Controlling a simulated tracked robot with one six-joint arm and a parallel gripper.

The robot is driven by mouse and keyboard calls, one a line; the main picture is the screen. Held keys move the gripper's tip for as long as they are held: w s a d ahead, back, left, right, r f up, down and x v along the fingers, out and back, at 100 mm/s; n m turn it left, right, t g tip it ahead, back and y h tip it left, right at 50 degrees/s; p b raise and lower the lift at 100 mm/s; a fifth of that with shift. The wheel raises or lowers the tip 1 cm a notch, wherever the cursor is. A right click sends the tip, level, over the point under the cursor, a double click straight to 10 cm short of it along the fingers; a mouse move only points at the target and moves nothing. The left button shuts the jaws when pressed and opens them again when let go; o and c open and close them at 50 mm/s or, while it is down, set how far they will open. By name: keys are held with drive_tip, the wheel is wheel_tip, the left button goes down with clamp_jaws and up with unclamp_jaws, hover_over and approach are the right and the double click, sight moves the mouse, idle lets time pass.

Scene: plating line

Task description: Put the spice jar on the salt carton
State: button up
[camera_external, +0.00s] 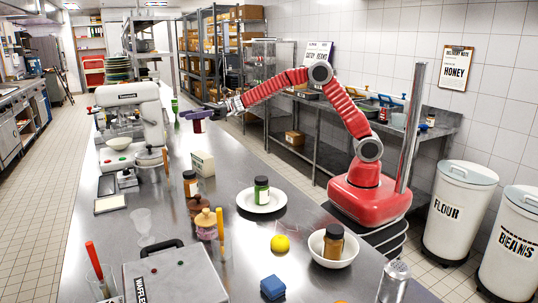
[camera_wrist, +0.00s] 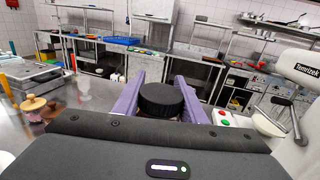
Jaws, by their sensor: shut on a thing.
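My gripper (camera_external: 192,115) has purple fingers and is shut on the spice jar (camera_external: 197,126), held up over the counter. In the wrist view the black lid of the spice jar (camera_wrist: 161,101) shows between the purple fingers; its body is mostly hidden. A small white and green box, which looks like the salt carton (camera_external: 202,164), stands upright on the counter. In the external picture it is below and slightly right of my gripper, apart from the jar. Its label is too small to read. I cannot make out the carton in the wrist view.
A stand mixer (camera_external: 133,113) is left of my gripper. Other jars stand near the carton, on a plate (camera_external: 243,205) and in a bowl (camera_external: 318,236).

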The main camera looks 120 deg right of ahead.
wheel_tip(320, 180, down, 6)
idle(0.6)
drive_tip(key=shift+f, duration=0.1)
drive_tip(key=shift+f, duration=1.9)
drive_tip(key=o, duration=1.2)
drive_tip(key=shift+f, duration=0.1)
drive_tip(key=shift+o, duration=0.2)
